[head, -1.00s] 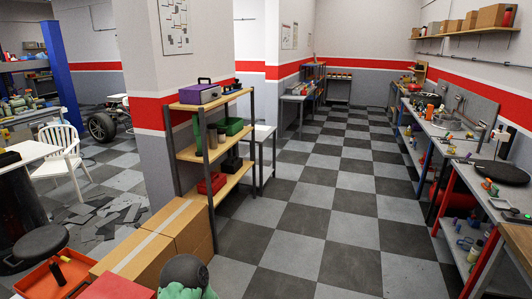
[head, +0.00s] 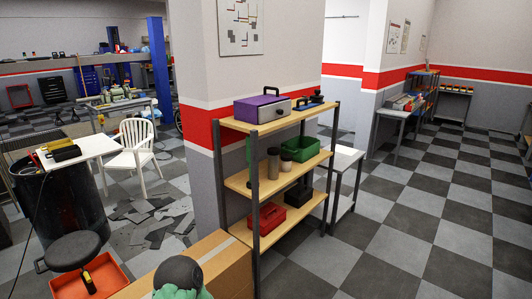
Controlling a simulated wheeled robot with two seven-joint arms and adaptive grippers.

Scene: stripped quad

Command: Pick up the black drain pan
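I cannot make out a black drain pan in the head view now. The right-hand workbench, which carried a flat round black thing one second ago, is out of the frame. A round black stool seat (head: 73,251) stands at the lower left. Neither of my grippers is in view.
A wooden shelf rack (head: 277,180) stands in the middle by the pillar, holding a purple toolbox (head: 262,109), green bin and red bin. A cardboard box (head: 215,262) and an orange tray (head: 108,273) are in front. Broken tiles lie left. The checkered floor (head: 395,215) is clear to the right.

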